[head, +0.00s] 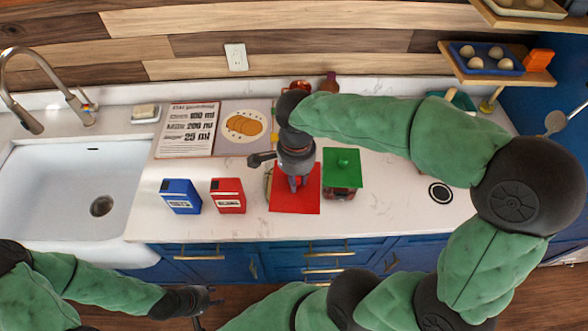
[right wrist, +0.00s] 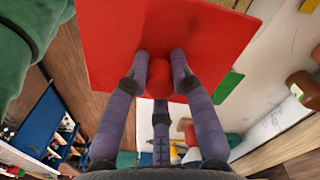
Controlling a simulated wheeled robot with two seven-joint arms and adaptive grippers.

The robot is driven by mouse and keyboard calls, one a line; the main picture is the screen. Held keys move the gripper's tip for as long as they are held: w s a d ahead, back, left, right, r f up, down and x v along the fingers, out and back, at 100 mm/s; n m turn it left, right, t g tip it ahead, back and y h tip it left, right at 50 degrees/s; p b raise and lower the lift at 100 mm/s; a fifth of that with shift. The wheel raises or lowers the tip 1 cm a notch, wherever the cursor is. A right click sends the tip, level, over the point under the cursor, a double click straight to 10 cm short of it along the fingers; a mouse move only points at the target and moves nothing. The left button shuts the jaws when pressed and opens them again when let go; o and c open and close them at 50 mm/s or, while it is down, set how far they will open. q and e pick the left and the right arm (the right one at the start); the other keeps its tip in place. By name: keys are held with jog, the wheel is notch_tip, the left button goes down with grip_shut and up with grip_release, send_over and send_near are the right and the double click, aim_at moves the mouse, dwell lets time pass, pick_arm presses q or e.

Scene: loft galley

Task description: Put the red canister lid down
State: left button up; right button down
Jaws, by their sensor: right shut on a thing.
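The red canister lid (head: 283,204) is a flat square plate with a knob. My right gripper (head: 296,182) comes down on it from above. In the right wrist view the fingers close around the red knob (right wrist: 178,88), and the lid's plate (right wrist: 120,45) fills the top of the picture. The lid appears over the counter's front middle; its height above the counter is unclear.
A blue box (head: 181,196) and a red box (head: 228,196) stand left of the lid. An open recipe book (head: 190,130) lies behind them. The sink (head: 70,180) is at the left. White counter (head: 400,205) is clear right of the green-lidded canister.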

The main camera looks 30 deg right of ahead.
jog(key=shift+s+a+r, duration=0.1)
jog(key=shift+s, duration=0.25)
jog(key=s+d+f+m+b, duration=0.1)
jog(key=s+d+f+m, duration=0.4)
jog(key=s+d+m, duration=0.4)
jog(key=s+d+f+m+b, duration=0.1)
jog(key=s+d+f+m, duration=0.3)
jog(key=s+d+m, duration=0.5)
jog(key=n+b, duration=0.1)
send_over(393, 195)
jog(key=f, duration=0.6)
jog(key=a+f, duration=0.1)
jog(key=f, duration=0.2)
jog(key=shift+s, duration=0.1)
jog(key=shift+d+f, duration=0.45)
jog(key=shift+f, duration=0.1)
jog(key=shift+w+d+f+b, duration=0.1)
jog(key=shift+f+b, duration=0.05)
jog(key=shift+f, duration=0.65)
jog(key=shift+w+f+b, duration=0.1)
jog(key=shift+f+b, duration=0.05)
jog(key=shift+f, duration=0.65)
